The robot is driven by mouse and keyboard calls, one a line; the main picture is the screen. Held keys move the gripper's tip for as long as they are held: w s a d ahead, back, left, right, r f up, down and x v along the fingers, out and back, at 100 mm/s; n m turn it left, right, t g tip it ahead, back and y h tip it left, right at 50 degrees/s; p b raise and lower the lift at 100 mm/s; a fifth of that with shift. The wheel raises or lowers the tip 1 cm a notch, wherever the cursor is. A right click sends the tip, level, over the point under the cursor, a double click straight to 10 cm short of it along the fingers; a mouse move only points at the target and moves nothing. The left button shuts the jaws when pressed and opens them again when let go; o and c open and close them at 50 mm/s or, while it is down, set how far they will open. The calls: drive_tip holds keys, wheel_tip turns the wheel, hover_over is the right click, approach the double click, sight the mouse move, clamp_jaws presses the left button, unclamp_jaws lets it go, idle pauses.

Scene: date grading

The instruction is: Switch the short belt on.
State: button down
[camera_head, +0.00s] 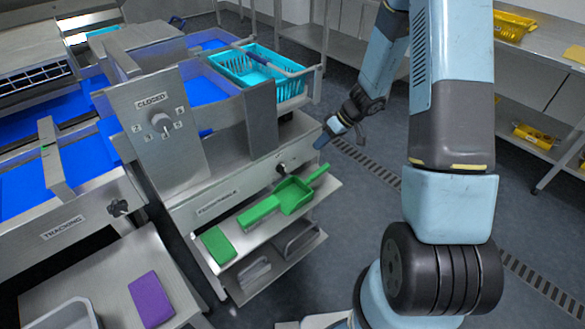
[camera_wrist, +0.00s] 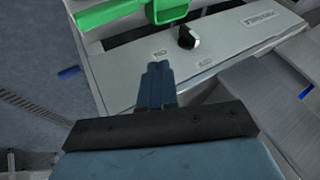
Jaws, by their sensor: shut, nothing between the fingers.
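A small dark rotary switch (camera_head: 281,168) sits on the front panel below the steel chute, above the green scoop. It also shows in the wrist view as a black knob (camera_wrist: 187,37) with a pale face, between small printed marks. I cannot read which mark it points to. My gripper (camera_head: 319,145) is shut and empty, right of the switch and apart from it. In the wrist view the closed fingertips (camera_wrist: 157,68) point at the panel, just below and left of the knob. Blue belt (camera_head: 205,90) shows behind the upright steel plate, leading towards the turquoise crate.
A black knob (camera_head: 119,207) is near the TRACKING label. A green scoop (camera_head: 292,196) lies on the shelf below the switch. A turquoise crate (camera_head: 293,88) stands behind. Floor is clear right of the shelf.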

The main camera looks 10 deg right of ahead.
sight(283, 170)
drive_tip(key=shift+f, duration=0.6)
drive_tip(key=x, duration=0.9)
drive_tip(key=shift+a+f, duration=0.15)
drive_tip(key=shift+f, duration=0.1)
drive_tip(key=shift+s+a+f, duration=0.1)
drive_tip(key=shift+s+a, duration=0.15)
drive_tip(key=shift+a, duration=0.25)
drive_tip(key=shift+s+a, duration=0.25)
drive_tip(key=shift+a, duration=0.25)
drive_tip(key=shift+s+a, duration=0.55)
drive_tip(key=shift+a, duration=0.2)
